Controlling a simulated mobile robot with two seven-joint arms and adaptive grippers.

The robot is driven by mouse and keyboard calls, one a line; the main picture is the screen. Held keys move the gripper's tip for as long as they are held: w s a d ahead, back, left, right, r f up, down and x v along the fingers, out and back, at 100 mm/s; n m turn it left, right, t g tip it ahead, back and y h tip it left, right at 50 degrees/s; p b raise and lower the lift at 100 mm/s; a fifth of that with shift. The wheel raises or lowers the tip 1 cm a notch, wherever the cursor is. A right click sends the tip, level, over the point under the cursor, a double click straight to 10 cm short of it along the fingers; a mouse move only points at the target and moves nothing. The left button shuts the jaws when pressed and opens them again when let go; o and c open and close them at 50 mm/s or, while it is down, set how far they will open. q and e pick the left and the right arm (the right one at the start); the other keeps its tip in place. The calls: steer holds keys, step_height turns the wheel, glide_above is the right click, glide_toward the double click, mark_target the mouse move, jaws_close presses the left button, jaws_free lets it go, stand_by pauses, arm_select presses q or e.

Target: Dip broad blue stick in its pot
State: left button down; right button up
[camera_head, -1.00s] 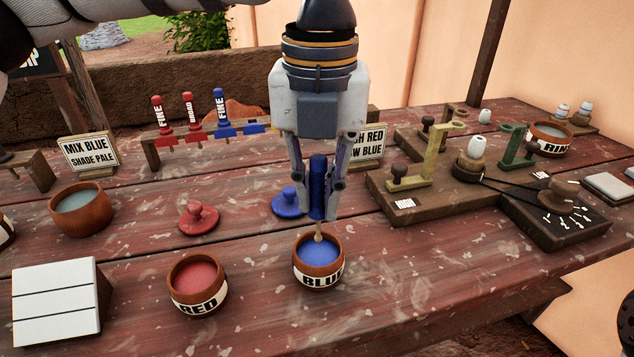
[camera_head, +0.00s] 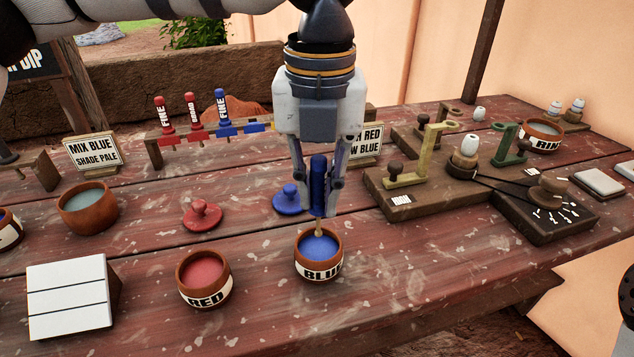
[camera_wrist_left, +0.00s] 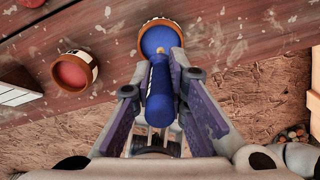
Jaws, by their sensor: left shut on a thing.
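My left gripper (camera_head: 319,205) points straight down and is shut on the broad blue stick (camera_head: 318,178). The stick is upright, its pale tip low over the mouth of the blue pot. The blue pot (camera_head: 319,272) is brown with a "BLUE" label and holds blue paint (camera_head: 314,245). I cannot tell whether the tip touches the paint. In the left wrist view the stick (camera_wrist_left: 160,92) lies between the fingers, and the blue pot (camera_wrist_left: 158,38) shows beyond it. A blue lid (camera_head: 287,201) lies on the table behind the gripper.
The red pot (camera_head: 204,296) stands to the left, with a red lid (camera_head: 202,216) behind it. A rack (camera_head: 153,153) holds two red sticks and one blue stick. A wooden fixture (camera_head: 445,192) stands to the right. The table in front of the blue pot is clear.

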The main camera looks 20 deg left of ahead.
mark_target(318, 205)
arm_select(q)
steer(key=shift+f, duration=0.1)
steer(key=shift+f+p, duration=0.45)
steer(key=shift+f, duration=1.3)
arm_select(e)
steer(key=shift+w+r, duration=0.5)
steer(key=shift+w, duration=0.05)
arm_select(q)
steer(key=shift+r+p, duration=0.2)
steer(key=shift+p, duration=0.2)
steer(key=shift+f, duration=0.15)
arm_select(e)
steer(key=shift+w+r+t, duration=0.4)
steer(key=shift+w+r, duration=0.15)
